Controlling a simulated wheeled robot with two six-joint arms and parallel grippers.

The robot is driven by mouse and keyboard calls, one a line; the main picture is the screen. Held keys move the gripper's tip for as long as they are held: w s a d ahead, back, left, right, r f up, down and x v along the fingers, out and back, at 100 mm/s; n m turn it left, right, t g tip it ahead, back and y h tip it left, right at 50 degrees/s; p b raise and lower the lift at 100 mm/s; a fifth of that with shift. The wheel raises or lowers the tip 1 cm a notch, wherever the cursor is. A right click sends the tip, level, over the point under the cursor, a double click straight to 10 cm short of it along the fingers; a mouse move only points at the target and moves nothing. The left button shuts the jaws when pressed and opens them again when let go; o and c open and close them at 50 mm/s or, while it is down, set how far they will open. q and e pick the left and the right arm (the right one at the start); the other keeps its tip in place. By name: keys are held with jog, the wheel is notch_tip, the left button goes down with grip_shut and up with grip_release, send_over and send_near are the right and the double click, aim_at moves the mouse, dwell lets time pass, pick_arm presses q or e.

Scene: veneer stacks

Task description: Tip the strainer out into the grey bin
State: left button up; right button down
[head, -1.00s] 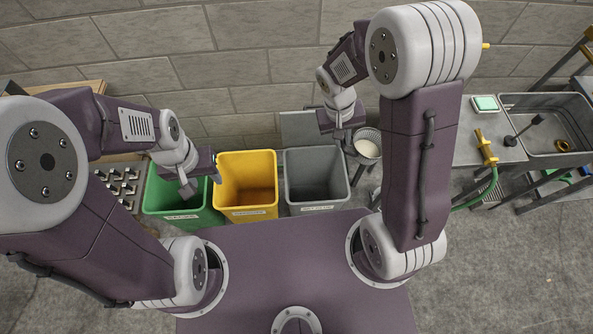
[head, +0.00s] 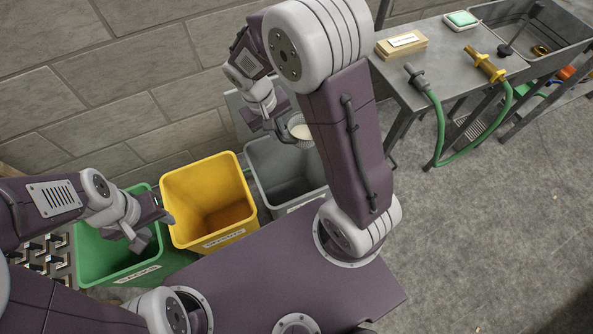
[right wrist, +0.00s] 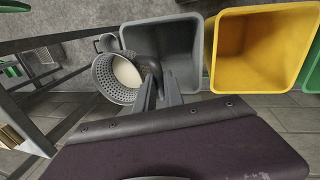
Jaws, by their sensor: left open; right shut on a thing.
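The strainer (head: 301,129) is a perforated grey bowl holding a pale, whitish content (right wrist: 127,72). In the head view my right arm partly hides it. My right gripper (right wrist: 157,90) is shut on the strainer's dark handle (right wrist: 152,68), with the bowl beside the fingers. The grey bin (head: 262,157) stands open just below, and its visible inside looks empty. In the right wrist view the bowl shows at the left side of the grey bin (right wrist: 190,22). My left gripper (head: 152,226) is open and empty, over the green and yellow bins.
The yellow bin (head: 203,172) stands beside the grey bin, and the green bin (head: 98,262) is beyond it. The floor at right is clear.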

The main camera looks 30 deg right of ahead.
pick_arm(q)
notch_tip(320, 180, down, 14)
jog(key=r+b, duration=0.1)
jog(key=b, duration=1)
pick_arm(e)
notch_tip(320, 180, down, 15)
jog(key=w+a+n, duration=0.2)
pick_arm(q)
jog(key=r+p, duration=0.1)
jog(key=p, duration=0.1)
jog(key=r+p, duration=0.2)
jog(key=shift+w+r, duration=0.2)
jog(key=shift+r, duration=0.05)
pick_arm(e)
jog(key=a+f+n+t, duration=0.1)
jog(key=a+f+n, duration=0.4)
jog(key=a+f, duration=0.2)
jog(key=shift+w+a+f+n+t, duration=0.25)
jog(key=shift+w+a+n, duration=0.2)
jog(key=shift+a, duration=0.75)
pick_arm(q)
jog(key=shift+r, duration=0.1)
pick_arm(e)
jog(key=shift+d+r, duration=0.1)
